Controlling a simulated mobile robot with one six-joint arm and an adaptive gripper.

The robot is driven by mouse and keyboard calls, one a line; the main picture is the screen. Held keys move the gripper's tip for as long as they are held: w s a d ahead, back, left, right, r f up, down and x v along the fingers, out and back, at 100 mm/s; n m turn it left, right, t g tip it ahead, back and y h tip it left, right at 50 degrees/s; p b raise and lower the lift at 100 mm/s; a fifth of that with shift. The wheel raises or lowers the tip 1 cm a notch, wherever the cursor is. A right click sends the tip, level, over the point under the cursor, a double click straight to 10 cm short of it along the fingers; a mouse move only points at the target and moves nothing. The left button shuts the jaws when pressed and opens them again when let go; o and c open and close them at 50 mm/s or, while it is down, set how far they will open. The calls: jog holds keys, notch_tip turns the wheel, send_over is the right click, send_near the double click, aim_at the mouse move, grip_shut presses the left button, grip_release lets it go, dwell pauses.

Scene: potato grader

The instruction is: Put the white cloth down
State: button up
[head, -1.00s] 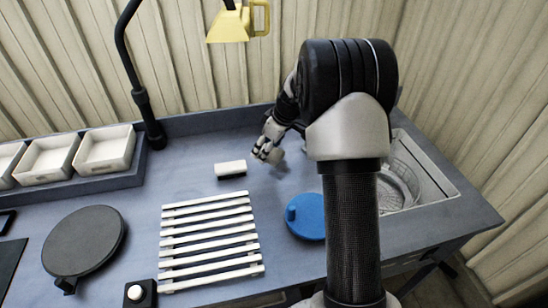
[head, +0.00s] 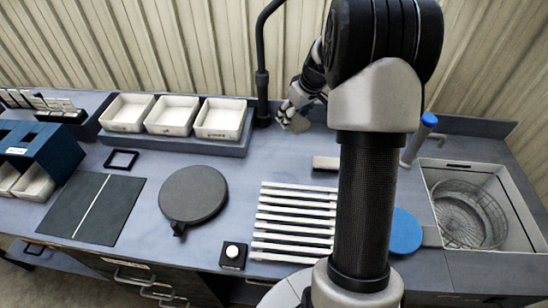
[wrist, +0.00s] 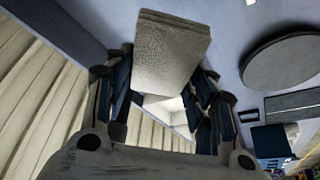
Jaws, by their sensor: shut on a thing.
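The white cloth (wrist: 170,50) looks like a folded, pale grey-white pad with layered edges. It sits between the fingers of my gripper (wrist: 163,82) in the wrist view. In the head view my gripper (head: 295,114) is shut on the cloth (head: 298,124) at the back of the bench, just right of the black lamp post. The cloth appears to be held above the bench top. My upper arm stands in front of part of the bench.
White bins (head: 220,118) stand in a tray left of the post. A small pale block (head: 325,163) lies behind the slatted rack (head: 295,222). A round black plate (head: 193,194), blue disc (head: 405,232) and sink with wire basket (head: 468,213) are nearby.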

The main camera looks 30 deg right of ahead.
aim_at(288, 161)
notch_tip(288, 161, down, 19)
jog(key=b, duration=0.4)
jog(key=shift+d+f, duration=0.1)
jog(key=shift+f, duration=0.1)
jog(key=shift+s, duration=0.1)
jog(key=shift+f+b, duration=0.3)
jog(key=shift+b, duration=0.45)
jog(key=o, duration=0.9)
jog(key=shift+f, duration=0.15)
jog(key=shift+o, duration=0.2)
jog(key=shift+s, duration=0.1)
jog(key=shift+r, duration=0.2)
